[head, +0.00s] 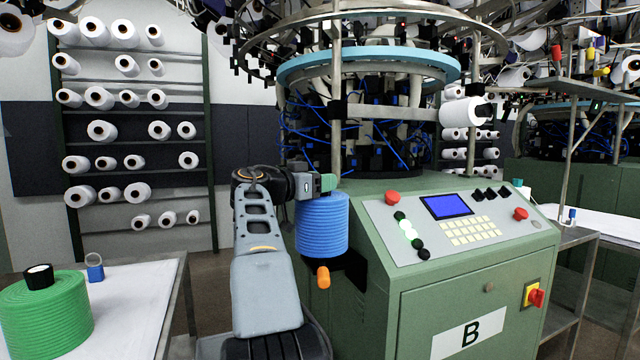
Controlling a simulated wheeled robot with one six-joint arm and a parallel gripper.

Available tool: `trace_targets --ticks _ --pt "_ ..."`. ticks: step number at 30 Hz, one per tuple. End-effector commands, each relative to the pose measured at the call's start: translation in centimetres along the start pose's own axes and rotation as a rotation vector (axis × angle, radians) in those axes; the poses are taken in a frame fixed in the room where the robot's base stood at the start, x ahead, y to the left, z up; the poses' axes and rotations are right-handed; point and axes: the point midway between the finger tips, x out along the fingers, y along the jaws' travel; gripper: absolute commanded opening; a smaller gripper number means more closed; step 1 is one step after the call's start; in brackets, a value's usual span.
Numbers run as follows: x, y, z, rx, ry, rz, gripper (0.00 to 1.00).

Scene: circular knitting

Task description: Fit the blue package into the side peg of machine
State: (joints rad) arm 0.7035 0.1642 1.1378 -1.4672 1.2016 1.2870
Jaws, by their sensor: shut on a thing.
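The blue package (321,226) is a ribbed upright cylinder at the left side of the green machine marked B (470,290). My gripper (318,186) is shut at the top of the package, reaching in from the left. An orange rounded peg end (323,277) shows just below the package, beside a dark bracket (350,272) on the machine's side. The package hides most of the bracket and any peg behind it. I cannot tell whether the package touches or sits on the bracket.
A white table (140,310) at left holds a green package (45,315) and a small blue padlock-like object (95,268). The sloped control panel (455,218) with red buttons is right of the package. A rack of white cones (130,130) stands behind.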

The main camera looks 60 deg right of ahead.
Motion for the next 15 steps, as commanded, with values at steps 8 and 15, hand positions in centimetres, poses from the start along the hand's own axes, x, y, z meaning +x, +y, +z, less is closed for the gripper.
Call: trace_targets --ticks 8,15 --pt "0.06 -0.09 0.38 -0.007 -0.006 0.002 0.05" --pt "0.06 -0.08 0.36 -0.006 -0.005 0.002 0.69"
